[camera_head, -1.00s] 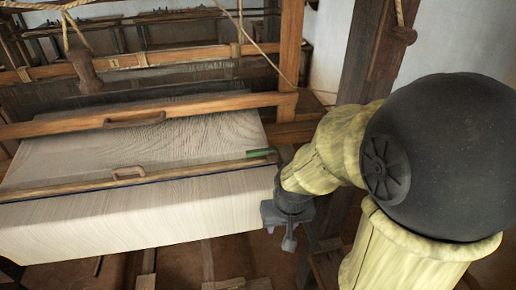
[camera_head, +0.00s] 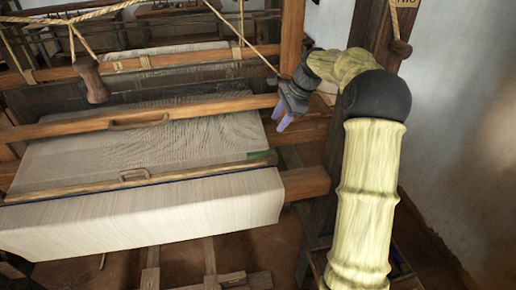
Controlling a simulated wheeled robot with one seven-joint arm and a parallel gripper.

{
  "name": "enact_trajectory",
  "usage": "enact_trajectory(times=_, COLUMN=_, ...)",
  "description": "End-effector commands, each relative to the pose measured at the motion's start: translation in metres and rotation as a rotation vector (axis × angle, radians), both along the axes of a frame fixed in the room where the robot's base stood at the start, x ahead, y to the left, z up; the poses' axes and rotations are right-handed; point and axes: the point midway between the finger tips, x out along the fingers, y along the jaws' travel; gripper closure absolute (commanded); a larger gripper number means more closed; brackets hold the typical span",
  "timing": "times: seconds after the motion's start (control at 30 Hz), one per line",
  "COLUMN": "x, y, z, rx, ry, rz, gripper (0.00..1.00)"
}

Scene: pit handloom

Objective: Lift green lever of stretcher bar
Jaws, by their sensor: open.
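The stretcher bar (camera_head: 75,191) is a long wooden bar lying across the pale woven cloth (camera_head: 140,215). A wooden handle (camera_head: 134,174) sits near its middle. The small green lever (camera_head: 262,155) lies at the bar's right end, near the cloth's right edge, and looks low and flat along the bar. My gripper (camera_head: 282,122) is above and slightly right of the green lever, apart from it in the picture. Its purplish fingers point down and left, open, with nothing seen between them.
A wooden beam with a handle (camera_head: 139,122) crosses the loom behind the stretcher bar. An upright loom post (camera_head: 292,40) stands behind my gripper. A wooden toggle on a rope (camera_head: 90,82) hangs at the upper left.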

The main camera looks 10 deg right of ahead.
Motion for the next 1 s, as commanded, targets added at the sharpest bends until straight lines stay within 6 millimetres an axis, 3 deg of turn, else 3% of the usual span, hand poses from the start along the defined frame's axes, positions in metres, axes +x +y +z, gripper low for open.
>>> enact_trajectory(times=0.53, x=0.005, y=0.000, z=-0.003, rx=0.020, ry=0.010, rz=-0.027, gripper=0.60)
enact_trajectory(times=1.0, x=0.018, y=0.029, z=-0.069, rx=0.020, ry=0.012, rz=-0.026, gripper=0.60)
